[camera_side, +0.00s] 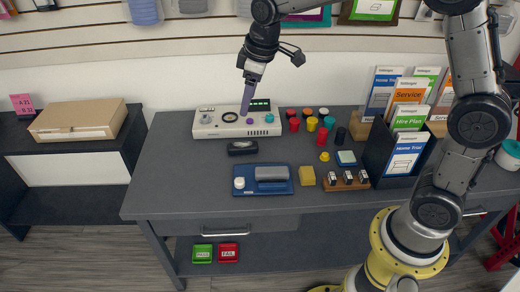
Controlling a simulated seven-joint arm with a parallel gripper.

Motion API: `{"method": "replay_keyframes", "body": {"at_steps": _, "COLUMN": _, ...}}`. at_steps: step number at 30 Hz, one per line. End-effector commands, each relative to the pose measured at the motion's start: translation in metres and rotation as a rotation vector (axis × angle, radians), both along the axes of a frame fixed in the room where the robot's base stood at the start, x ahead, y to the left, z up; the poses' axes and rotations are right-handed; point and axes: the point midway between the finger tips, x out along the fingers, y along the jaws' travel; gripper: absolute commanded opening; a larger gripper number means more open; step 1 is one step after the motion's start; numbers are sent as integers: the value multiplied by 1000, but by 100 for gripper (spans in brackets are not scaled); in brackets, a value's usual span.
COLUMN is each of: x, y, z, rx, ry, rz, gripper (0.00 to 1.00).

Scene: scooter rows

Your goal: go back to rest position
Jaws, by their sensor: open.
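My gripper (248,98) hangs at the upper middle of the side view, pointing down. Its long purple-grey fingers overlap in this view, so the gap between them is hard to see. The fingertips are in front of or just above a white console (207,127) at the back left of the grey desk (180,180). I cannot tell whether they touch it. Nothing is visibly held.
A black box (242,147) and a blue tray (262,188) with a grey block lie in front of the console. Several coloured cylinders (311,124) stand right of it. A brochure rack (375,151) stands at the right. The desk's front left is clear.

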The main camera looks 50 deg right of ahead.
Motion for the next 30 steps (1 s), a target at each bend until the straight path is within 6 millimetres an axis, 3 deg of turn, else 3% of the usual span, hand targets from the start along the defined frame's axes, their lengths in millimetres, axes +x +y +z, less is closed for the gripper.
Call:
{"method": "replay_keyframes", "body": {"at_steps": 1, "x": -17, "y": -5, "z": 22, "rx": 6, "ry": -38, "rz": -19, "gripper": 72}}
{"method": "replay_keyframes", "body": {"at_steps": 6, "x": -80, "y": -17, "z": 71, "rx": 30, "ry": -137, "rz": -92, "gripper": 72}}
{"method": "replay_keyframes", "body": {"at_steps": 12, "x": -164, "y": -27, "z": 94, "rx": 71, "ry": -234, "rz": -200, "gripper": 72}}
{"method": "replay_keyframes", "body": {"at_steps": 16, "x": -218, "y": -32, "z": 87, "rx": 104, "ry": -278, "rz": -281, "gripper": 72}}
{"method": "replay_keyframes", "body": {"at_steps": 21, "x": -270, "y": -34, "z": 54, "rx": 145, "ry": -275, "rz": -389, "gripper": 72}}
{"method": "replay_keyframes", "body": {"at_steps": 25, "x": -285, "y": -34, "z": 29, "rx": 160, "ry": -216, "rz": -456, "gripper": 72}}
{"method": "replay_keyframes", "body": {"at_steps": 30, "x": -284, "y": -34, "z": 30, "rx": 172, "ry": -216, "rz": -485, "gripper": 72}}
